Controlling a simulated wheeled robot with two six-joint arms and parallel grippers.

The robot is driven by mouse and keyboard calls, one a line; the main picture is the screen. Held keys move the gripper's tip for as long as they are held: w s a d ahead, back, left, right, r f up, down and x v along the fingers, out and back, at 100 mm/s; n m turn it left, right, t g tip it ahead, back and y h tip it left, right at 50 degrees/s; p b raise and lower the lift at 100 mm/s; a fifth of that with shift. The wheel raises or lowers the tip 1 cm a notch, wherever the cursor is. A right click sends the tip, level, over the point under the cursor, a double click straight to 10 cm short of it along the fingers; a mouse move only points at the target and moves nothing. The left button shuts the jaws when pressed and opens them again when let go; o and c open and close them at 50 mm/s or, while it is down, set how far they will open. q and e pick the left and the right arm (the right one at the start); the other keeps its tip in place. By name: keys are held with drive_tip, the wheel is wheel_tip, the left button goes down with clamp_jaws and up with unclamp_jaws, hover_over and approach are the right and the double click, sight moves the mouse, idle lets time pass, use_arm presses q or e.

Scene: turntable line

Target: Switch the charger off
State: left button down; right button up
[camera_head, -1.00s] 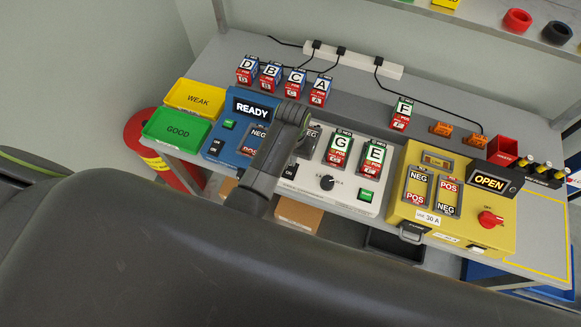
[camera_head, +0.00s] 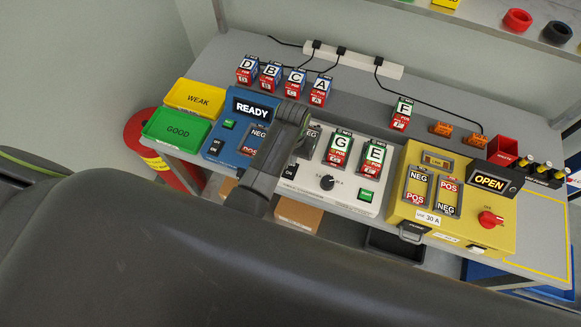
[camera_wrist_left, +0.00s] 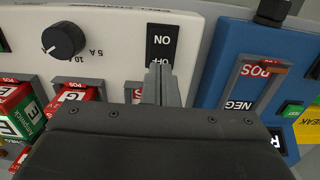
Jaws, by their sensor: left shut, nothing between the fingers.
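The charger (camera_head: 311,181) is the white box in the middle of the bench, with a black dial (camera_head: 327,183) and a green button (camera_head: 365,196). Batteries G (camera_head: 338,149) and E (camera_head: 373,158) stand in its bays. Its black ON/OFF rocker switch (camera_wrist_left: 162,43) is at its left end in the head view. My left gripper (camera_wrist_left: 160,72) is shut and empty, its fingertips over the OFF end of the switch. Whether they touch it I cannot tell. In the head view my left arm hides much of the gripper. My right gripper is out of view.
A blue device with a READY display (camera_head: 252,109) stands left of the charger. A yellow device with an OPEN display (camera_head: 489,182) stands to its right. Several batteries stand behind, with cables from a power strip (camera_head: 350,62). Green (camera_head: 177,146) and yellow trays are at the left.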

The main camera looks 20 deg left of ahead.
use_arm(q)
drive_tip(key=shift+f, duration=0.4)
drive_tip(key=shift+f+b, duration=0.45)
drive_tip(key=shift+f, duration=0.1)
wheel_tip(320, 180, up, 3)
drive_tip(key=shift+f+p, duration=0.15)
drive_tip(key=shift+p, duration=1.1)
drive_tip(key=shift+r, duration=2.2)
drive_tip(key=shift+a, duration=0.1)
